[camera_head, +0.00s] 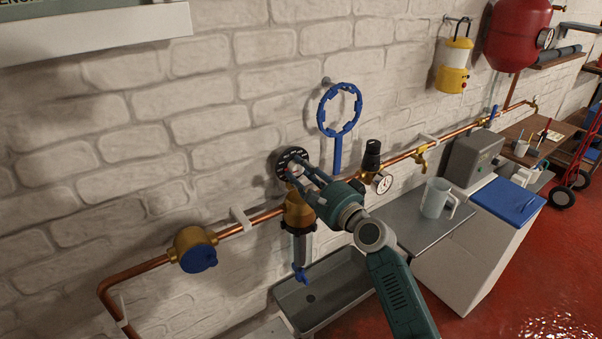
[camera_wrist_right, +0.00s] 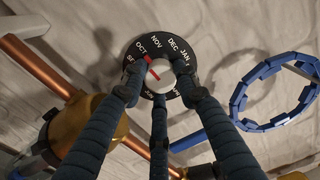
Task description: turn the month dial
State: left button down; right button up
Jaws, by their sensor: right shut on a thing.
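The month dial (camera_head: 290,156) is a black ring with white month names, above the brass water filter (camera_head: 298,212) on the pipe. In the right wrist view the dial (camera_wrist_right: 158,43) shows OCT, NOV, DEC and JAN along its top, around a pale centre. A red mark lies at its upper left, near OCT. My right gripper (camera_head: 300,176) reaches it from the lower right. My left gripper is not in view.
A blue ring wrench (camera_head: 337,146) hangs right of the dial, close to my right fingers. The copper pipe (camera_head: 130,280) runs along the brick wall with a pressure gauge (camera_head: 382,184). A grey trough (camera_head: 325,305) lies below. A jug (camera_head: 437,198) stands on the counter.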

jog(key=n+b, duration=0.2)
jog(key=n, duration=0.1)
jog(key=shift+f+b, duration=0.2)
jog(key=shift+b, duration=0.15)
jog(key=n+b, duration=0.1)
jog(key=n, duration=0.2)
jog(key=shift+b, duration=0.35)
jog(key=n+b, duration=0.2)
jog(key=n, duration=0.3)
jog(key=shift+r+n+b, duration=0.15)
jog(key=shift+n+b, duration=0.15)
jog(key=o, duration=1.2)
jog(key=shift+c, duration=0.2)
jog(key=shift+s+d, duration=0.1)
jog(key=v, duration=1.1)
jog(key=shift+s+d, duration=0.25)
